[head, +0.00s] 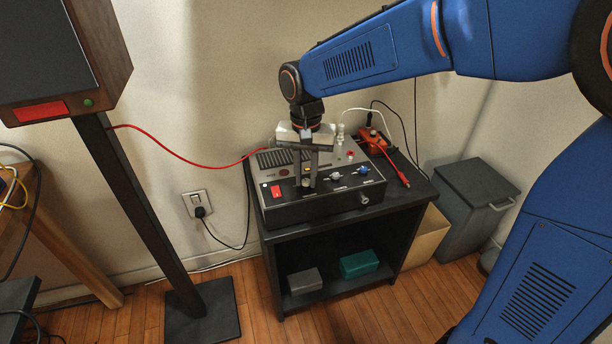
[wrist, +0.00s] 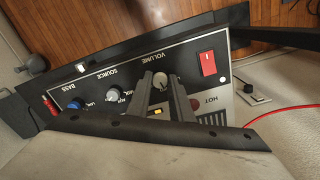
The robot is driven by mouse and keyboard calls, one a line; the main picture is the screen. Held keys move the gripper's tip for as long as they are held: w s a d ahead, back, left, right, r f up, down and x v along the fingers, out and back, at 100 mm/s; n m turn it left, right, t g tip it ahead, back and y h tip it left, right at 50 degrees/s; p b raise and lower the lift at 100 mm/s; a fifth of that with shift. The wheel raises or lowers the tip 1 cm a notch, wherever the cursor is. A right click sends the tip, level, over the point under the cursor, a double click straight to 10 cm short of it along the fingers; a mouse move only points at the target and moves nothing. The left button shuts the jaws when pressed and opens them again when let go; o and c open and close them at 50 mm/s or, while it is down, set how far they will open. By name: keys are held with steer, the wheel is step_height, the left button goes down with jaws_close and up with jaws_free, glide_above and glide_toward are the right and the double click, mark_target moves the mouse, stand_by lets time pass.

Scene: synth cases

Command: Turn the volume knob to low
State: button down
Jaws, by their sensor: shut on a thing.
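The amplifier (head: 330,203) is a black and grey box on top of a small black stand. In the wrist view its front panel (wrist: 190,54) carries the label VOLUME above a small pale round knob. That volume knob (wrist: 160,80) sits between the two grey fingers of my gripper (wrist: 160,82), which is shut on it. In the head view my gripper (head: 306,183) reaches down to the panel, and its fingers hide most of the knob. I cannot tell the knob's setting.
A red switch (wrist: 208,62) lies to one side of the knob, and the source knob (wrist: 113,95) and blue bass knob (wrist: 75,104) to the other. An orange device (head: 373,140) with cables stands behind right. A red cable (head: 190,160) runs in from the left.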

mark_target(307, 181)
steer(key=n, duration=0.5)
steer(key=shift+n, duration=2.4)
steer(key=c, duration=1.6)
jaws_free()
step_height(307, 181, up, 18)
steer(key=shift+f, duration=0.25)
steer(key=shift+d, duration=0.1)
